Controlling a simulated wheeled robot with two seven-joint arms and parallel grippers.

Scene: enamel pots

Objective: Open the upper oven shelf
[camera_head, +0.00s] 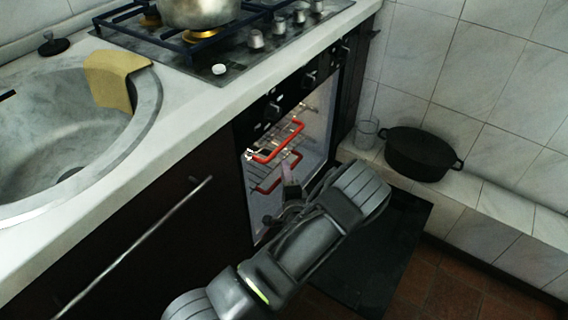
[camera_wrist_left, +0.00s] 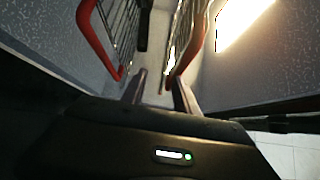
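The oven (camera_head: 318,115) stands open, with its dark door (camera_head: 385,262) folded down. Inside are two wire shelves with red handles. The upper shelf's handle (camera_head: 277,147) is above the lower shelf's handle (camera_head: 268,184). My left gripper (camera_head: 290,172) is at the oven opening, close to the handles. In the left wrist view its two fingers (camera_wrist_left: 158,82) are apart, with no object seen between them. One red handle (camera_wrist_left: 97,42) lies left of the fingers there. Another (camera_wrist_left: 190,50) lies just ahead of the right finger; contact cannot be told. My right gripper is not in view.
A stove top (camera_head: 225,60) with a metal pot (camera_head: 200,10) is above the oven. A sink (camera_head: 70,140) with a yellow cloth (camera_head: 115,78) is at left. A black pot (camera_head: 420,153) and a glass (camera_head: 367,134) stand on the tiled ledge at right.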

